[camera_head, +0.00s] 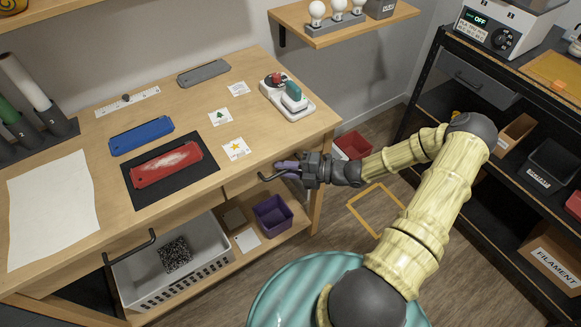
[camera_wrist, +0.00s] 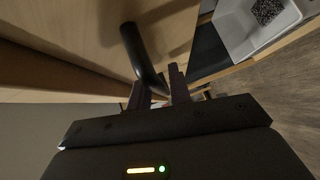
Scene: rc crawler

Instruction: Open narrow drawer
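The narrow drawer (camera_head: 242,184) is at the right end of the wooden workbench's front, under the top, and looks closed. Its dark, bent bar handle (camera_head: 268,178) sticks out from the front. My gripper (camera_head: 286,168) is at this handle, reaching in from the right with its purple-grey fingers. In the wrist view the handle (camera_wrist: 143,58) runs down between the two fingers of my gripper (camera_wrist: 161,90), which look shut on it. The handle's lower end is hidden between the fingers.
Another dark handle (camera_head: 130,246) sticks out at the bench's left. A white basket (camera_head: 210,262) and a purple bin (camera_head: 272,215) sit on the lower shelf. A red bin (camera_head: 354,145) is beyond my gripper. A dark shelf rack (camera_head: 430,75) stands at right, with open floor between.

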